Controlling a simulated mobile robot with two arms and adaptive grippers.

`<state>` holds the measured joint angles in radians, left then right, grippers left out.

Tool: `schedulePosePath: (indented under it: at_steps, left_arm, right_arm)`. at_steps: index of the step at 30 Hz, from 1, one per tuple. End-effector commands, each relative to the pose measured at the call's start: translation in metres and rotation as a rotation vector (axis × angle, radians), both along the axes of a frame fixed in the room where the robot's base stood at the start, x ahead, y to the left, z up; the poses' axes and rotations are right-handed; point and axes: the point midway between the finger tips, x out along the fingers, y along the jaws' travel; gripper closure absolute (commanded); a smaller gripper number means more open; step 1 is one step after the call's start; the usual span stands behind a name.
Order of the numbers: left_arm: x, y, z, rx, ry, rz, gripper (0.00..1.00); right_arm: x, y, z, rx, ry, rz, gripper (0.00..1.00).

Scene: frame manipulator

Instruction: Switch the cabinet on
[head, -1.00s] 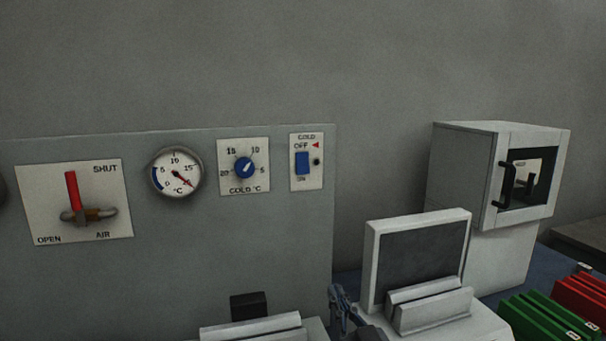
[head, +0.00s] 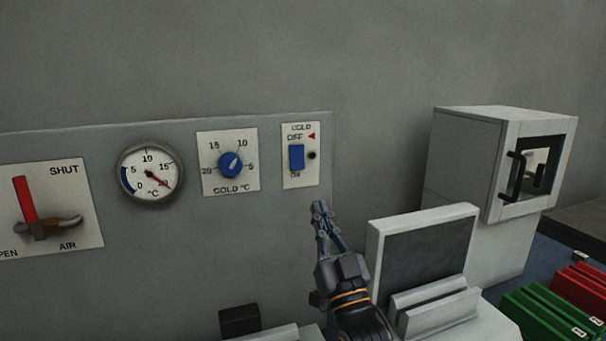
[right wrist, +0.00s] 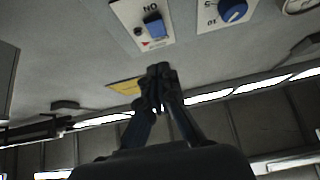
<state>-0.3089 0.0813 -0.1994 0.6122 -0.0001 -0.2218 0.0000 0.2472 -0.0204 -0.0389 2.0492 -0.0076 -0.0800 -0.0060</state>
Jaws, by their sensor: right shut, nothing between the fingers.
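The COLD switch is a blue rocker (head: 297,158) on a white plate (head: 319,177) marked OFF above and ON below, on the grey panel. A red triangle points at OFF, and a small dark round spot sits beside the rocker. The blue rocker also shows in the right wrist view (right wrist: 155,26), where the lettering is upside down. My right gripper (head: 320,207) is shut and empty, below and slightly right of the switch plate, apart from it. Its closed fingertips also show in the right wrist view (right wrist: 159,70). My left gripper is not in view.
The panel also bears a blue COLD °C knob (head: 231,164), a round gauge (head: 152,173) and a red-handled AIR lever (head: 25,200) by SHUT. A white stand with a dark screen (head: 425,258) is right of my gripper. A white cabinet (head: 465,155) stands farther right.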

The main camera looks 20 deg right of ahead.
Motion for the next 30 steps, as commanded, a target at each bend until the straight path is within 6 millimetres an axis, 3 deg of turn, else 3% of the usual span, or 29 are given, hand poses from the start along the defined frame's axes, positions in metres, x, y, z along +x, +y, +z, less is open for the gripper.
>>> schedulePosePath:
  at_steps: [1,4,10,18,30]
  left_arm:
    - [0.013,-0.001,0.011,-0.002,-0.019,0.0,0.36]
    - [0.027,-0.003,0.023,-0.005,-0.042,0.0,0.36]
    - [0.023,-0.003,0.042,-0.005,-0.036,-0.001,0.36]
    - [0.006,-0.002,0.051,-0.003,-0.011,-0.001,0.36]
    - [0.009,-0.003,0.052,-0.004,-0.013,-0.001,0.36]
  right_arm:
    - [0.009,0.0,0.013,0.0,-0.002,0.0,1.0]
    - [0.027,0.001,0.027,0.0,-0.001,0.0,1.0]
    - [0.061,0.002,0.053,0.0,-0.001,0.0,1.0]
    - [0.093,0.003,0.043,0.0,0.002,0.0,1.0]
    - [0.099,0.003,0.04,0.0,0.0,0.0,1.0]
